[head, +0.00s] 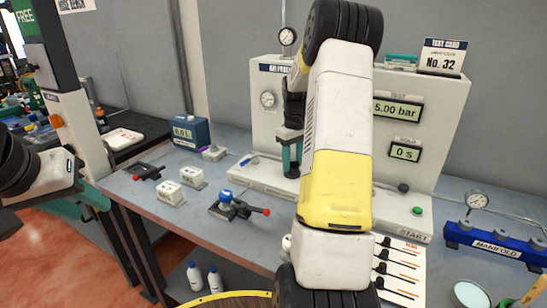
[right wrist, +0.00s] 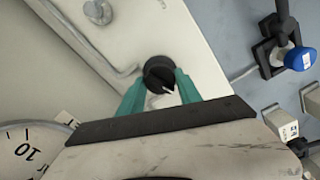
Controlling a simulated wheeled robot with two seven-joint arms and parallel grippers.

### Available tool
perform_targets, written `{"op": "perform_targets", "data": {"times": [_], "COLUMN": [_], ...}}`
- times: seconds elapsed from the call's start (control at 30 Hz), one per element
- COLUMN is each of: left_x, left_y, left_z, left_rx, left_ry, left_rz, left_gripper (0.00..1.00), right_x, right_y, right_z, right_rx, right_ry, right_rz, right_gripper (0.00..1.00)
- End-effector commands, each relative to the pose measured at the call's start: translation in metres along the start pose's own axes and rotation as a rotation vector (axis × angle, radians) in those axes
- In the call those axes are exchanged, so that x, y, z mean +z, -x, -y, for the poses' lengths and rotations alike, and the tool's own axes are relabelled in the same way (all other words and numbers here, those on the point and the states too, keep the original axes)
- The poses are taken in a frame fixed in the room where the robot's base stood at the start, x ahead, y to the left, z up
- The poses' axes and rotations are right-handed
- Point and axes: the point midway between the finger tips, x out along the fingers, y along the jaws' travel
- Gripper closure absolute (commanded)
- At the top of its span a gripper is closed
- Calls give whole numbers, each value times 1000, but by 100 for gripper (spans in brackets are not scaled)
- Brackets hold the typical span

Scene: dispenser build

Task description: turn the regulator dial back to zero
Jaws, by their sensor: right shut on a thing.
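The regulator dial (right wrist: 158,72) is a round black knob with a white pointer line on the pale panel, in the middle of the right wrist view. The line points down and slightly right there. My right gripper (right wrist: 160,88) is shut on the dial, one teal finger on each side. In the head view my right gripper (head: 291,166) is at the test bench (head: 420,150), and my arm hides much of the bench front. The pressure display (head: 397,109) reads 5.00 bar. My left gripper (head: 84,206) is at the left edge, partly hidden; its opening is unclear.
The timer (head: 404,152) shows 0 s. A blue manifold (head: 490,243) is at right. A gauge (right wrist: 27,148) shows close by in the wrist view.

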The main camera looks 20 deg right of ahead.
Motion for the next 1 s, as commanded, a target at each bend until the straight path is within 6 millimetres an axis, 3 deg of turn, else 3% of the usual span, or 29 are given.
{"op": "perform_targets", "data": {"times": [0.5,1.0], "left_x": [0,0], "left_y": [0,0], "left_z": [0,0], "left_rx": [0,0], "left_ry": [0,0], "left_rz": [0,0], "left_gripper": [64,64], "right_x": [-1,-2], "right_y": [2,2], "right_z": [-1,-1], "right_rx": [4,4], "right_ry": [365,449], "right_rz": [-4,-5], "right_gripper": [100,100]}}
